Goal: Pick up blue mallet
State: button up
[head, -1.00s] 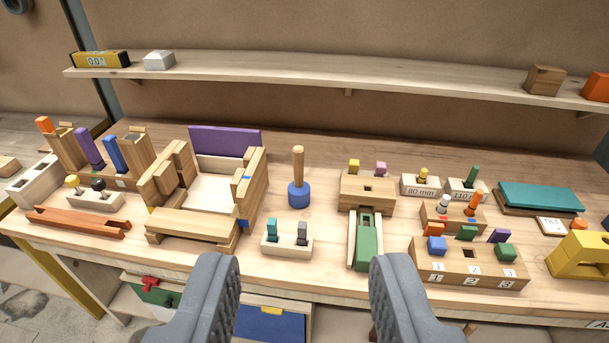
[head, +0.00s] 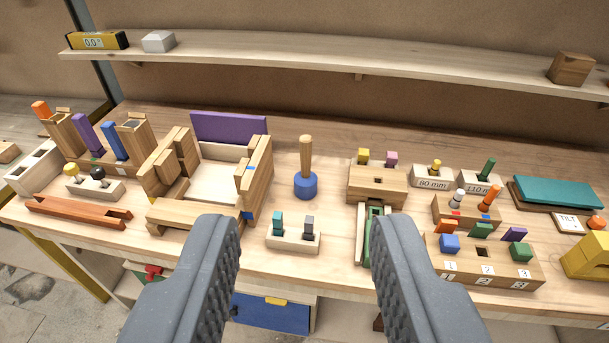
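The blue mallet (head: 306,186) stands upright on the workbench, its blue head down and its wooden handle pointing up. It is near the middle of the head view, between the wooden frame with the purple panel and a wooden block with a slot. My gripper (head: 307,225) is open and empty, with its two grey fingers wide apart at the bottom of the view. In the picture the mallet shows above and between the fingertips, and nothing touches it.
A pale block with teal and grey pegs (head: 293,241) stands in front of the mallet. The wooden frame (head: 258,178) is at left, the slotted block (head: 377,188) at right. Numbered blocks (head: 484,265) stand further right. A shelf (head: 330,66) runs along the back. Bare bench surrounds the mallet closely.

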aim_at(306, 181)
jog(key=k, duration=0.6)
jog(key=z, duration=0.4)
jog(key=i, duration=1.7)
jog(key=u, duration=0.15)
